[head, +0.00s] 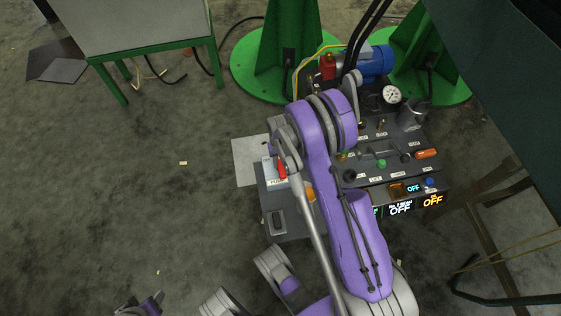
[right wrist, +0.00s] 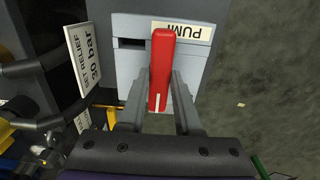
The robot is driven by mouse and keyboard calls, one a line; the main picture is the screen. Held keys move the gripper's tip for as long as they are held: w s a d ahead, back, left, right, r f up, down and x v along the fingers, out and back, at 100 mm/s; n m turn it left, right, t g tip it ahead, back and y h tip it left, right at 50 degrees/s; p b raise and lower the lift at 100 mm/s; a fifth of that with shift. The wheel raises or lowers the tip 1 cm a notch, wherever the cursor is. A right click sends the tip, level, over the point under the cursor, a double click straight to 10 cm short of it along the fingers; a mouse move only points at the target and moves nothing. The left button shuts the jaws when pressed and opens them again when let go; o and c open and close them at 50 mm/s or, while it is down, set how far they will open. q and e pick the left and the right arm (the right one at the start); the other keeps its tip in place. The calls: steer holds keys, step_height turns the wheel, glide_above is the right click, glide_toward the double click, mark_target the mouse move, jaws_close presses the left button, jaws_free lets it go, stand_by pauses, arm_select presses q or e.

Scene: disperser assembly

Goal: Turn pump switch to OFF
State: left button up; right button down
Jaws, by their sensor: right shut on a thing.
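The pump switch has a red handle (right wrist: 161,70) in front of a grey box with a white "PUM…" label (right wrist: 187,31) that reads upside down in the right wrist view. The handle also shows as a small red bar in the head view (head: 282,169), beside my right arm. My right gripper (right wrist: 162,88) is shut on the red handle, with one finger along each side. In the head view my right gripper (head: 277,160) is largely covered by its own arm. A part of my left gripper (head: 150,305) shows at the bottom edge, cut off, away from the panel.
The control panel (head: 400,158) carries several knobs, a pressure gauge (head: 391,94) and displays reading OFF (head: 400,209). A blue motor (head: 376,62) and green stands (head: 290,45) are behind. A "SET RELIEF 30 bar" plate (right wrist: 84,58) is close to my right gripper.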

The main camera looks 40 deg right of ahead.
steer(key=shift+n, duration=0.4)
steer(key=n+p, duration=0.1)
steer(key=n, duration=0.2)
steer(key=shift+n, duration=0.3)
steer(key=n, duration=0.4)
steer(key=shift+n+p, duration=0.3)
steer(key=shift+p, duration=0.1)
steer(key=n, duration=0.4)
steer(key=shift+n, duration=0.3)
steer(key=shift+n+p, duration=0.35)
steer(key=shift+n, duration=1.85)
steer(key=c, duration=0.6)
jaws_free()
